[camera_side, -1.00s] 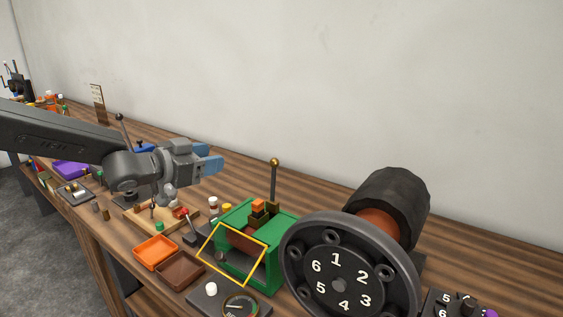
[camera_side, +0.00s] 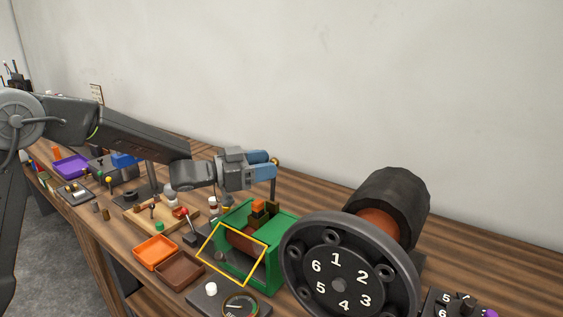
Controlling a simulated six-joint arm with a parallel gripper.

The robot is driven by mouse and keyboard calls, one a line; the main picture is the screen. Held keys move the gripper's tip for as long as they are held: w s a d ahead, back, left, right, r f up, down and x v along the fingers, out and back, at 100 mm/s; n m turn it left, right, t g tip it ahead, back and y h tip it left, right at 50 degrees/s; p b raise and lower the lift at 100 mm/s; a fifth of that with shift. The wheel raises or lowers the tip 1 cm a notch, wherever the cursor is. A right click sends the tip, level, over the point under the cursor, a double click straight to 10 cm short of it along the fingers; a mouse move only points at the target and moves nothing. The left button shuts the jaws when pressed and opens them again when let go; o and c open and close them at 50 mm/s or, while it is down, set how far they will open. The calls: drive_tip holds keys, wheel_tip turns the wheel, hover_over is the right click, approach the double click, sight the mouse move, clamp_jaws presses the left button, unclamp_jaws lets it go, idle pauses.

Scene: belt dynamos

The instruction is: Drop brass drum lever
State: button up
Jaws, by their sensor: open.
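The lever stands upright at the back of a green box (camera_side: 285,226). Its brass ball (camera_side: 276,161) shows just past my blue fingertips, and part of its dark rod (camera_side: 273,188) shows below them. My gripper (camera_side: 266,165) is open at the height of the ball, its fingers pointing right. The fingers hide part of the lever's top, and I cannot tell whether they touch it. A brown drum (camera_side: 241,241) lies inside the box behind a tilted yellow frame (camera_side: 208,242).
A large numbered wheel (camera_side: 337,284) stands close on the right. Orange (camera_side: 155,252) and brown (camera_side: 180,270) trays, a gauge (camera_side: 240,305) and a red-knobbed lever (camera_side: 182,212) sit near the box. Bench behind the box is clear.

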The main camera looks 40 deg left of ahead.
drive_tip(key=shift+x, duration=2.3)
clamp_jaws()
